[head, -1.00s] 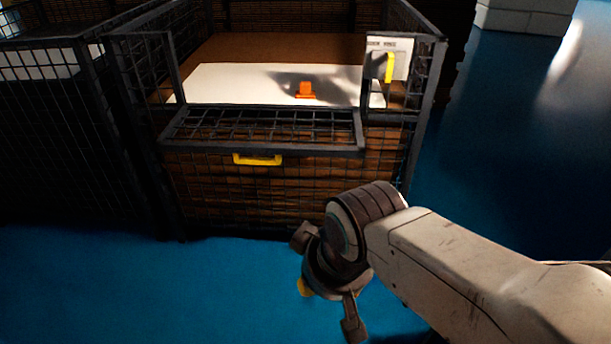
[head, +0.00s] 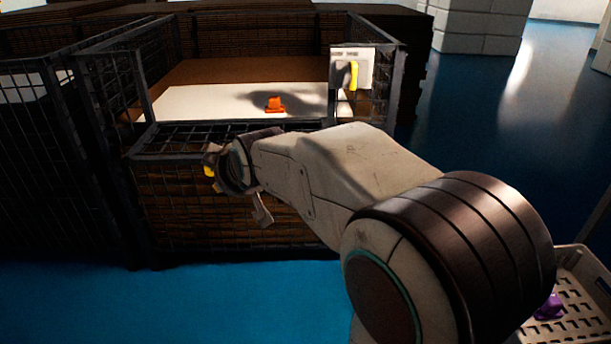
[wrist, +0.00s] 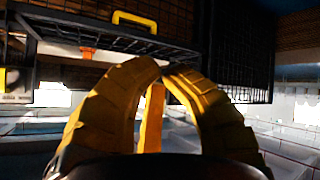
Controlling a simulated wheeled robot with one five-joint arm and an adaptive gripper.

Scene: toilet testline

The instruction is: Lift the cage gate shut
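The cage gate (head: 185,134) is a dark mesh panel on the cage front. It is folded outward and lies nearly flat, with the opening above it clear. In the wrist view the gate (wrist: 110,37) crosses the upper part, with its yellow handle (wrist: 135,21) at the top edge. My gripper (head: 213,165) is at the gate's front edge in the head view, partly hidden by my wrist. The yellow patch there could be handle or finger; I cannot tell. In the wrist view my gripper's yellow fingers (wrist: 161,68) meet at the tips, apart from the handle in the picture, holding nothing visible.
An orange object (head: 275,104) stands on a white board (head: 205,103) inside the cage. A white panel with a yellow handle (head: 353,75) is at the right front corner. Another cage stands left. A basket (head: 577,290) holding a purple object (head: 549,307) is lower right. Blue floor (head: 150,305) is free in front.

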